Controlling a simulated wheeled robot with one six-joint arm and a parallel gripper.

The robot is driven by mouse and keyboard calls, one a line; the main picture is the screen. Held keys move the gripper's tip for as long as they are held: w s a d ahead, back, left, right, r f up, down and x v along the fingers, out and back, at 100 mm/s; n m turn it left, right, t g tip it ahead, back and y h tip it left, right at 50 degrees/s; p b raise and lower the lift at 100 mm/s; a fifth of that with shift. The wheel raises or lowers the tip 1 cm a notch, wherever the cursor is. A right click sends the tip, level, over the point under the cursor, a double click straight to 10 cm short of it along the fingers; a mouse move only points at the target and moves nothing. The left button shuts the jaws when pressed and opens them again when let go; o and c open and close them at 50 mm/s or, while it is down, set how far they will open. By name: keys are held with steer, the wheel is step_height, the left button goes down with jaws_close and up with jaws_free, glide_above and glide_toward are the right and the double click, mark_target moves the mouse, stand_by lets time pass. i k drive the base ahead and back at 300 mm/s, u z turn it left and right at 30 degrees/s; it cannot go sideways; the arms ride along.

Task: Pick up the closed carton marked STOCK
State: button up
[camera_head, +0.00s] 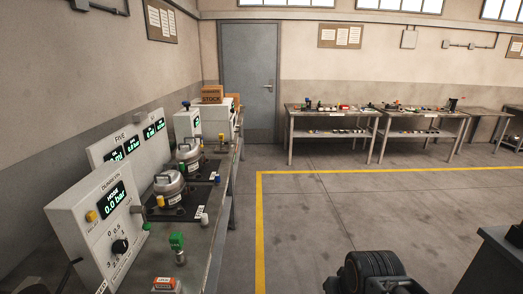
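A small brown carton (212,95) with dark lettering that reads STOCK is at the far end of the long bench along the left wall. It appears closed, at or above a white unit (219,117); I cannot tell exactly what it rests on. Another brown box (233,99) shows just behind it to the right. My gripper is not in view.
The left bench (219,222) carries gauge panels (101,231), metal vessels (170,184) and small coloured parts. Tables (331,113) with loose items stand at the back right. A grey door (249,75) is behind. Open floor (345,210) lies right of a yellow line (260,230).

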mark_target(208, 96)
steer(key=z, duration=0.3)
steer(key=i, duration=2.35)
steer(key=u, duration=0.5)
steer(key=i, duration=2.15)
steer(key=u, duration=1.1)
